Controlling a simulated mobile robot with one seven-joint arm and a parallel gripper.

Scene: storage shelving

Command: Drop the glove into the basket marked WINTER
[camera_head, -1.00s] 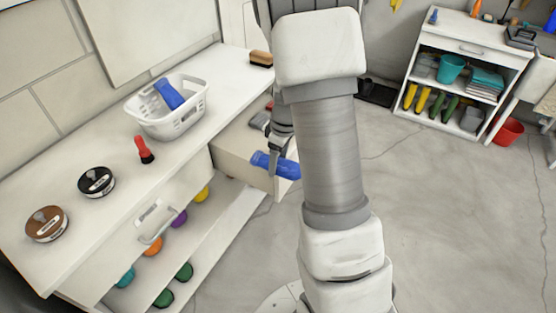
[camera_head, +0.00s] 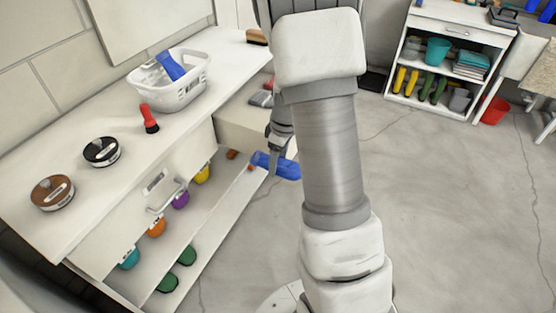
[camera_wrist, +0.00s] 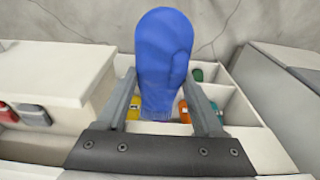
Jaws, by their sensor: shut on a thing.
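The glove, a blue mitten (camera_head: 284,168), hangs off to the right of the counter, just below the open drawer in the head view. My gripper (camera_head: 275,152) is shut on it. In the wrist view the glove (camera_wrist: 165,55) sticks out between my gripper's fingers (camera_wrist: 162,98), held at its cuff end. A white basket (camera_head: 187,96) stands on the counter with another blue item (camera_head: 170,65) in it.
A red-handled brush (camera_head: 148,118) and two round tins (camera_head: 101,152) (camera_head: 53,193) stand on the counter. A drawer (camera_head: 245,118) is pulled out between basket and gripper. Shelves with colourful items lie below. The floor (camera_head: 440,220) at right is clear.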

